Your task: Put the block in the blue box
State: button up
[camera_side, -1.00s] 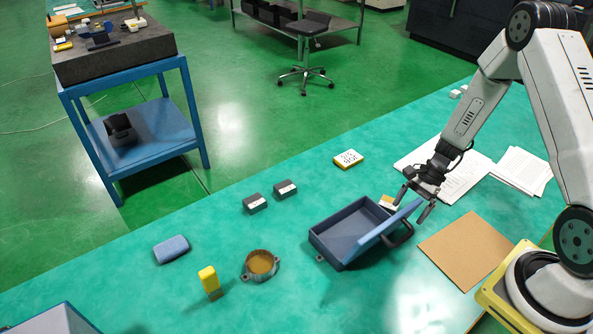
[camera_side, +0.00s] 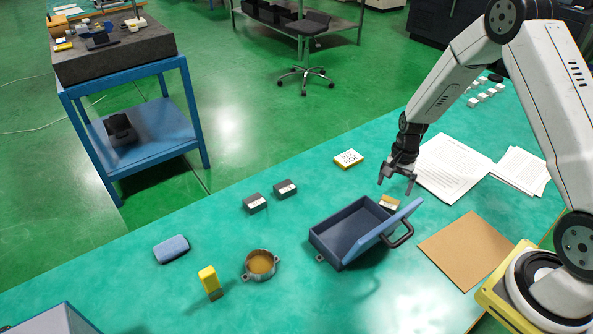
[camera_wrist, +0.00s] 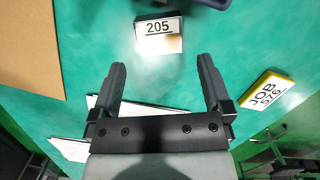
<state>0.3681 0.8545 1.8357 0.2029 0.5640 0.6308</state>
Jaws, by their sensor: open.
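The blue box (camera_side: 327,240) stands on the green bench with its lid (camera_side: 392,225) tilted open on the right and a dark handle beside it. The inside that shows looks empty. A small block (camera_side: 389,202) lies just behind the box, partly hidden by the lid. In the wrist view the block (camera_wrist: 160,35) is marked 205, flat on the bench beyond my fingertips. My gripper (camera_side: 396,186) is open and empty, pointing down above and behind the block. In the wrist view my gripper (camera_wrist: 161,68) has its fingers wide apart, with the block between their lines.
A yellow-edged JOB plate (camera_side: 348,159) lies left of my gripper; it also shows in the wrist view (camera_wrist: 267,91). Papers (camera_side: 455,167) and a brown sheet (camera_side: 467,248) lie to the right.

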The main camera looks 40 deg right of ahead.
aim_at(389, 202)
jog(key=shift+a+f, duration=0.1)
jog(key=shift+f, duration=0.6)
jog(key=shift+s+a+f, duration=0.1)
jog(key=shift+f, duration=1.2)
jog(key=shift+s+a+f, duration=0.1)
jog(key=shift+f, duration=1.2)
jog(key=shift+w, duration=0.1)
grip_shut()
